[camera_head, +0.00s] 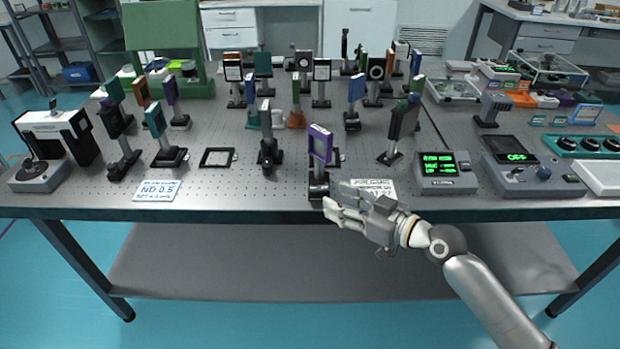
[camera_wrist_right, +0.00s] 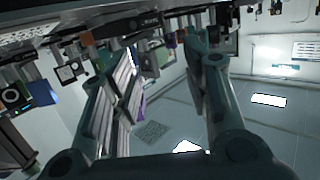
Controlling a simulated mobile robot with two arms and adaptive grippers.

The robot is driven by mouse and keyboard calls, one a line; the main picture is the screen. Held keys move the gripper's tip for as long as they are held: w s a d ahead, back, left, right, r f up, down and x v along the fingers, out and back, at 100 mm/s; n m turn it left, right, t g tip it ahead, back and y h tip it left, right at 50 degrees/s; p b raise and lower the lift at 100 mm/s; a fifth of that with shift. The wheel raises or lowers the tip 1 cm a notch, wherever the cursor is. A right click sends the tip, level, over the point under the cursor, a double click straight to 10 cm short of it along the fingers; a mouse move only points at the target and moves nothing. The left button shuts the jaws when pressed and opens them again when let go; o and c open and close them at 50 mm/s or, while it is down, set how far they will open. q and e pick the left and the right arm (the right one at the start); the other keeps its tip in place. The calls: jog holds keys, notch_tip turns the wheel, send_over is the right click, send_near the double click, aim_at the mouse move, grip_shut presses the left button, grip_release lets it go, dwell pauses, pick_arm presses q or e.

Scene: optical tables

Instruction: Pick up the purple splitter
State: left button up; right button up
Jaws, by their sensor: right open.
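A purple-framed optic, which looks like the purple splitter (camera_head: 320,143), stands upright on a dark post and base at the table's front edge. My right gripper (camera_head: 336,203) is open, its fingers pointing left, just in front of and slightly right of the optic's base. I cannot tell whether it touches the base. In the right wrist view the two fingers (camera_wrist_right: 170,65) are spread apart with nothing held between them. A purple sliver (camera_wrist_right: 141,108) shows beside the left finger, mostly hidden. My left gripper is not in view.
The optical table (camera_head: 240,190) holds many mounted optics behind the purple one. A paper label (camera_head: 376,187) lies behind my right gripper. A green-display meter (camera_head: 446,172) stands to the right. A flat black frame (camera_head: 217,158) lies left, with bare table near it.

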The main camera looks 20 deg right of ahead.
aim_at(330, 150)
jog(key=w+r+t, duration=0.1)
jog(key=w+r, duration=0.1)
jog(key=w+d+r+p, duration=0.1)
jog(key=w+r, duration=0.1)
jog(key=w, duration=0.1)
jog(key=w+d+r+t, duration=0.1)
jog(key=w+r, duration=0.1)
jog(key=w, duration=0.1)
jog(key=shift+w+d+r+m+t+p, duration=0.1)
jog(key=shift+w+r+m+t+p, duration=0.1)
jog(key=shift+w+m+t+p, duration=0.15)
jog(key=p+x, duration=0.1)
jog(key=x, duration=0.1)
jog(key=p+x, duration=0.1)
jog(key=x, duration=0.2)
jog(key=shift+s+a+f, duration=0.1)
jog(key=shift+a, duration=0.15)
jog(key=shift+w+a+f, duration=0.1)
jog(key=shift+w, duration=0.15)
grip_shut()
